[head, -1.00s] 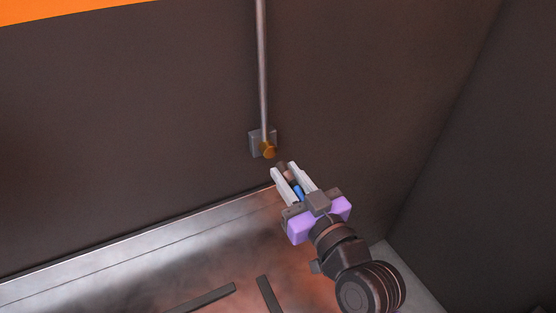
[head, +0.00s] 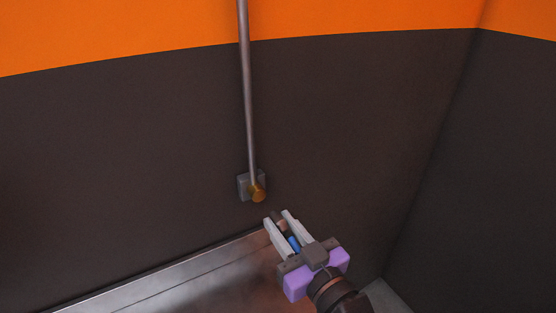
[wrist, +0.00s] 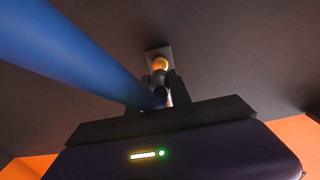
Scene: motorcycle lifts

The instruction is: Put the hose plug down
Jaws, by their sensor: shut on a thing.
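The hose plug (head: 281,226) is a small dark and brownish piece with a blue hose part (head: 293,243) behind it. My gripper (head: 276,219) is shut on the hose plug, which lies between its two pale fingers. In the wrist view the blue hose (wrist: 75,55) runs from the upper left to the fingers, and the dark plug (wrist: 159,92) sits between them. A brass fitting (head: 258,193) on a grey wall block is just beyond the fingertips. It also shows in the wrist view (wrist: 160,64). A gap shows between plug and fitting in the head view.
A metal pipe (head: 247,95) runs up the dark wall (head: 130,150) from the grey block (head: 243,187). A metal surface (head: 170,282) lies below along the wall. Another dark wall (head: 480,180) closes off the right side.

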